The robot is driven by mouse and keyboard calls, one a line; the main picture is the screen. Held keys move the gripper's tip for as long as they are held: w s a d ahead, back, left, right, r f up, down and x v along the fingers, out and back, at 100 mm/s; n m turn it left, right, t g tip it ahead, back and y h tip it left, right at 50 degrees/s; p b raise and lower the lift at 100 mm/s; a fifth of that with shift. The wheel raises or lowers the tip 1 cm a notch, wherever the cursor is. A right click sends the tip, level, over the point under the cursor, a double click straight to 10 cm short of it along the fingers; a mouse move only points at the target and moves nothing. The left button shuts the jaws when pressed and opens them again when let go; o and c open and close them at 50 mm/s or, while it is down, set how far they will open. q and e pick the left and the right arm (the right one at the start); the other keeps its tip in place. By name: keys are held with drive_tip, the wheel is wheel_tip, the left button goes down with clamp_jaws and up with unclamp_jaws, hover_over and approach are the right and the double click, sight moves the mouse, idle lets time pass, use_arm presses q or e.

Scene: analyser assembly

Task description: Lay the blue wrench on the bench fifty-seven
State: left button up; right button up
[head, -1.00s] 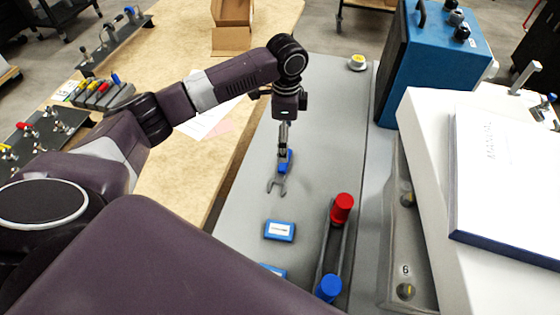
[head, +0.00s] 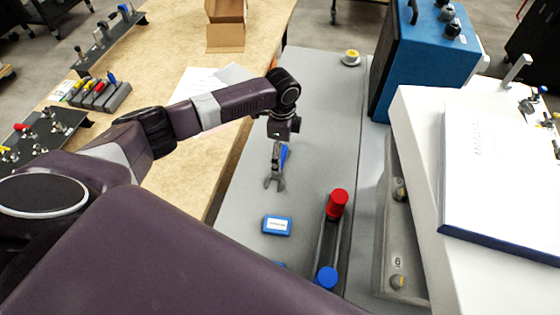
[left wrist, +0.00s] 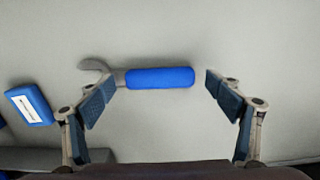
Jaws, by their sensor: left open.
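The blue wrench (head: 284,156) has a blue handle and a grey open-jaw head. It appears to lie flat on the grey bench (head: 318,120). My left gripper (head: 276,158) is open just over it, with the fingers partly covering the handle in the head view. In the left wrist view the wrench (left wrist: 160,77) lies crosswise, its handle between the spread fingertips (left wrist: 160,82) and its jaw toward the left finger. I cannot tell the exact height of the fingertips over the bench. My right gripper is not in view.
A blue box with a white label (head: 277,225) lies nearer on the bench. A dark rack with a red-capped tube (head: 337,204) and a blue-capped tube (head: 327,277) stands right of it. A blue instrument (head: 412,65) and a white housing (head: 418,150) border the right side.

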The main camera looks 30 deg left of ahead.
use_arm(q)
drive_tip(key=c, duration=1.3)
drive_tip(key=shift+r, duration=0.1)
